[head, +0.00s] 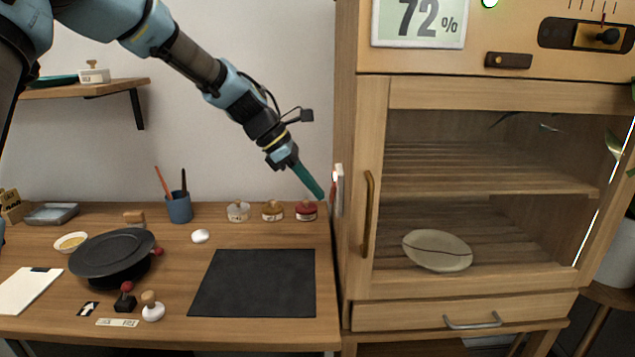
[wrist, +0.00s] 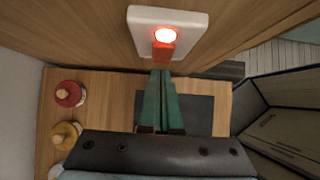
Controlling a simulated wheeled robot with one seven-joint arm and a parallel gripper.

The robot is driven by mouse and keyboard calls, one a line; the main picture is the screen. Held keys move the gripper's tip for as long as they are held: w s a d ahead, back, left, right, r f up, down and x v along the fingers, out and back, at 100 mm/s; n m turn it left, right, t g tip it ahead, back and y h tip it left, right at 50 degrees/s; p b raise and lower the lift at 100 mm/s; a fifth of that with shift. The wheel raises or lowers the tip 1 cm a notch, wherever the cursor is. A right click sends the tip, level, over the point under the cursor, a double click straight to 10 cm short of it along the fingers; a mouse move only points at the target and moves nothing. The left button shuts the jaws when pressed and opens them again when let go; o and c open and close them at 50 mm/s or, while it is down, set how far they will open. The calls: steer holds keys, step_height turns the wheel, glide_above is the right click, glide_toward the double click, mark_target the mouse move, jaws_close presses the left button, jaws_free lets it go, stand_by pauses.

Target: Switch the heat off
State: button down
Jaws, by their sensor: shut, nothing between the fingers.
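A white switch plate (wrist: 190,22) is fixed to the wooden side wall of the cabinet. It carries a glowing red lamp (wrist: 165,35) and an orange-red switch piece (wrist: 163,52) just below the lamp in the wrist view. In the head view the plate (head: 338,188) shows nearly edge-on. My gripper (head: 320,195) is shut and empty, its green fingers held together. In the wrist view its fingertips (wrist: 160,74) lie just below the switch piece; whether they touch it I cannot tell. The cabinet (head: 362,130) has its glass door closed, with a cracked plate (head: 437,250) inside.
The cabinet top has a 72% display (head: 418,20), a slider (head: 590,36) and a green light. On the table (head: 180,300) are jars (head: 272,210), a black mat (head: 253,283), a dark dish (head: 112,255) and a brush cup (head: 179,208). Space above the mat is clear.

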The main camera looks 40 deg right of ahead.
steer(key=shift+s+d, duration=0.2)
steer(key=shift+d, duration=0.1)
steer(key=shift+f, duration=0.15)
steer(key=shift+s+d+g+h, duration=0.15)
steer(key=shift+s+g+h, duration=0.05)
steer(key=shift+g+h, duration=0.1)
steer(key=shift+r+p, duration=0.7)
steer(key=shift+r, duration=0.15)
